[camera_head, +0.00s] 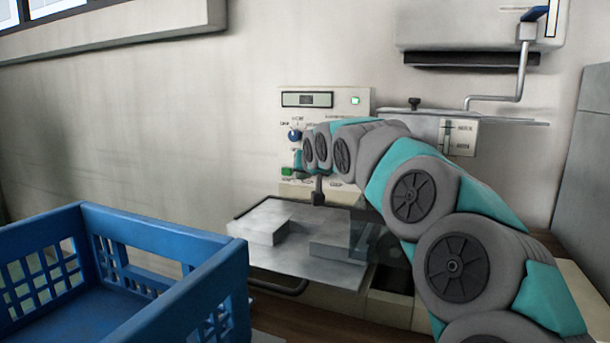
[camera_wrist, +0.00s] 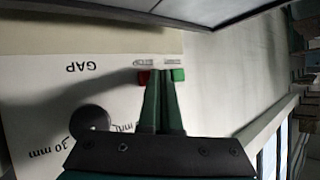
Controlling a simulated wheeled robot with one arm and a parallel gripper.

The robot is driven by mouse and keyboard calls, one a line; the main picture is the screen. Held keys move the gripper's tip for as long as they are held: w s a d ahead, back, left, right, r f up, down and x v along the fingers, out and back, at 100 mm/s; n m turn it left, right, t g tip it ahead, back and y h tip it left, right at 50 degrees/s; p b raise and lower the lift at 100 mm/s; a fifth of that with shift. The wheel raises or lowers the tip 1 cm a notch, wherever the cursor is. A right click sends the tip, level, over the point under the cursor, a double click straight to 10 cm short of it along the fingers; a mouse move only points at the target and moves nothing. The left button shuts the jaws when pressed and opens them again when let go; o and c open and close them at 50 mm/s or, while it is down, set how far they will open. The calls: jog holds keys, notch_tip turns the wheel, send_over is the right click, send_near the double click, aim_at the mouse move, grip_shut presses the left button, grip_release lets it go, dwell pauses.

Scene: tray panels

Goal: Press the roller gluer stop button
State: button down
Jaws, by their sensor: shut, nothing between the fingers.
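The control panel (camera_head: 352,112) of the machine stands against the wall, with a display on top. In the wrist view, a red button (camera_wrist: 144,77) and a green button (camera_wrist: 179,74) sit side by side under a small label strip. The green button also shows in the head view (camera_head: 287,171); the red one is hidden there behind my arm. My gripper (camera_wrist: 161,73) is shut and empty, its dark green fingertips between the two buttons in the picture. Whether the tips touch the panel I cannot tell.
A round black knob (camera_wrist: 90,124) with a gap scale lies beside the buttons. Below the panel is a metal tray (camera_head: 270,260) with pale flat blocks. A blue crate (camera_head: 150,235) stands at the left front. A wall-mounted unit (camera_head: 470,30) hangs above right.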

jog(key=shift+w+d+p, duration=0.15)
jog(key=shift+w+p, duration=0.2)
jog(key=shift+w, duration=0.1)
dwell(0.6)
jog(key=shift+s, duration=0.1)
jog(key=shift+s+a+b, duration=0.3)
jog(key=shift+s+b, duration=0.4)
jog(key=shift+s, duration=0.05)
jog(key=shift+s, duration=0.1)
jog(key=s+b, duration=0.1)
jog(key=s+a+b, duration=0.1)
jog(key=s+b, duration=0.1)
jog(key=s, duration=0.1)
jog(key=shift+a+f, duration=0.1)
jog(key=shift+a, duration=0.15)
jog(key=shift+s+a, duration=0.15)
jog(key=shift+s, duration=0.1)
dwell(0.5)
